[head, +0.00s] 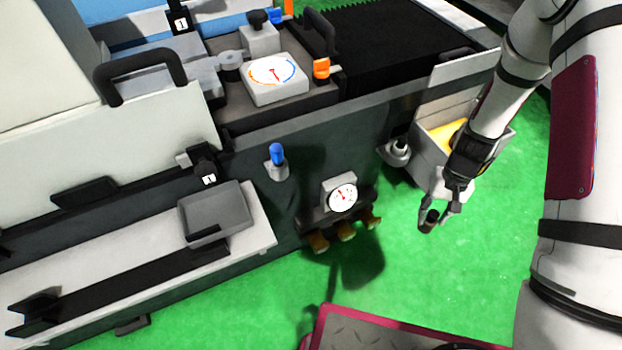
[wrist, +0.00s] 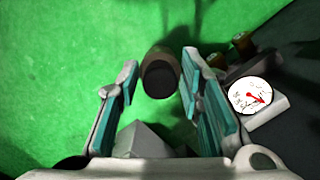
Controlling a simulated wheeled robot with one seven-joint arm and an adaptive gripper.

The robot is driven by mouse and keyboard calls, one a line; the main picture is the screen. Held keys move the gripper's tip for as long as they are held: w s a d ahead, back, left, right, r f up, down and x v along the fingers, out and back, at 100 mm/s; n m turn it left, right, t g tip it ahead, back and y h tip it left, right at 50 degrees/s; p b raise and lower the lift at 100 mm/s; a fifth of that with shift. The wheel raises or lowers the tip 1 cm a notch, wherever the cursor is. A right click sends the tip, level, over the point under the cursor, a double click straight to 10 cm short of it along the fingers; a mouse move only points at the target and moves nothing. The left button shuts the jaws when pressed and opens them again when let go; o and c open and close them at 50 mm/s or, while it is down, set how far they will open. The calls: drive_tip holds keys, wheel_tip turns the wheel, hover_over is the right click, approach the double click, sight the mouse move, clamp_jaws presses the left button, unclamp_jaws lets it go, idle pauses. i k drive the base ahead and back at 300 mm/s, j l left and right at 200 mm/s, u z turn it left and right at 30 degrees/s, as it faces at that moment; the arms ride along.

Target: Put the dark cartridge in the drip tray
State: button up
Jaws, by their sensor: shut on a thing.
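The dark cartridge (head: 429,219) is a small brown-black cylinder held between the fingertips of my gripper (head: 440,214), above the green floor. It also shows in the wrist view (wrist: 160,76), end-on between the teal-padded fingers of my gripper (wrist: 159,68), which is shut on it. What looks like the drip tray (head: 215,208) is a shallow grey square tray on the light ledge of the machine, left of centre in the head view. It looks empty. My gripper is well to the right of the tray. The tray cannot be made out in the wrist view.
A gauge (head: 343,196) with several brass fittings below it juts from the machine front between tray and gripper. A blue-capped knob (head: 277,158) stands right of the tray. A grey bin (head: 427,150) with something yellow inside is behind my gripper. Open green floor lies below.

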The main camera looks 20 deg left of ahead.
sight(231, 222)
drive_tip(key=k+j, duration=0.2)
drive_tip(key=j, duration=0.2)
drive_tip(key=k+j+z, duration=0.15)
drive_tip(key=j, duration=0.3)
drive_tip(key=k+j, duration=0.2)
drive_tip(key=j, duration=0.2)
drive_tip(key=k+j+z, duration=0.15)
drive_tip(key=j, duration=0.25)
drive_tip(key=k+j, duration=0.25)
drive_tip(key=j+z, duration=0.05)
drive_tip(key=j, duration=0.05)
